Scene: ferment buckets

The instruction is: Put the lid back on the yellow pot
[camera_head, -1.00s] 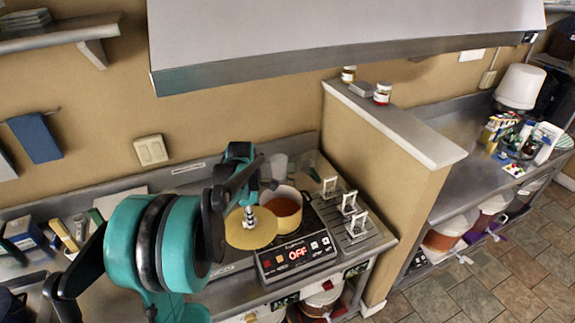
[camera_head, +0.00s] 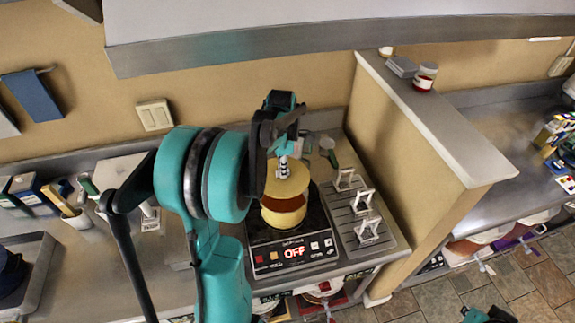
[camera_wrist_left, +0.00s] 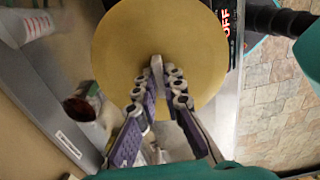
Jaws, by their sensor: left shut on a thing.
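The yellow pot (camera_head: 284,220) stands on the black cooktop (camera_head: 262,258) in the head view, with reddish contents showing below the lid. The round yellow lid (camera_head: 290,183) is above the pot, apart from its rim at the front. My left gripper (camera_head: 284,157) is above the lid, shut on its knob. In the left wrist view, the lid (camera_wrist_left: 150,40) fills the upper middle, with the left gripper fingers (camera_wrist_left: 158,75) at its knob. The pot is hidden there. Only a bit of my right arm shows at the head view's lower edge; its gripper does not show.
A rack with several metal holders (camera_head: 358,205) stands right of the cooktop, beside a partition wall (camera_head: 412,165). A green-handled tool (camera_head: 328,150) lies behind. A container of utensils (camera_head: 75,215) is at the left. Bare counter (camera_head: 165,262) lies in front of it.

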